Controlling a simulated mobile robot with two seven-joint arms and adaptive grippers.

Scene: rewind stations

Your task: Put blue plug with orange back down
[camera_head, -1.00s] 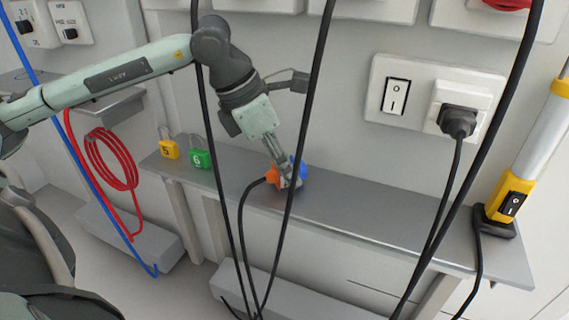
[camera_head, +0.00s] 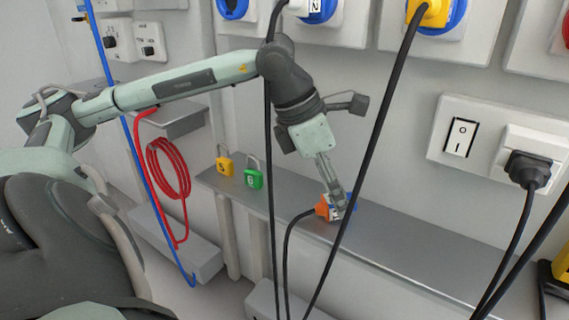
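The blue plug with orange back (camera_head: 323,208) is at the grey metal shelf (camera_head: 400,238), its orange end facing left with a black cable running down from it. Its blue part shows behind the fingers, to the right. My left gripper (camera_head: 336,203) reaches down from above with its fingers at the plug, overlapping it. The plug looks to be at shelf height; I cannot tell whether it rests fully on the surface or whether the fingers grip it. A black hanging cable passes just in front of the fingers. My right gripper is not in view.
A yellow padlock (camera_head: 224,163) and a green padlock (camera_head: 253,176) sit on the shelf's left end. Black cables hang in front of the shelf. A wall switch (camera_head: 460,137) and black plug (camera_head: 529,170) are at right. The shelf right of the plug is clear.

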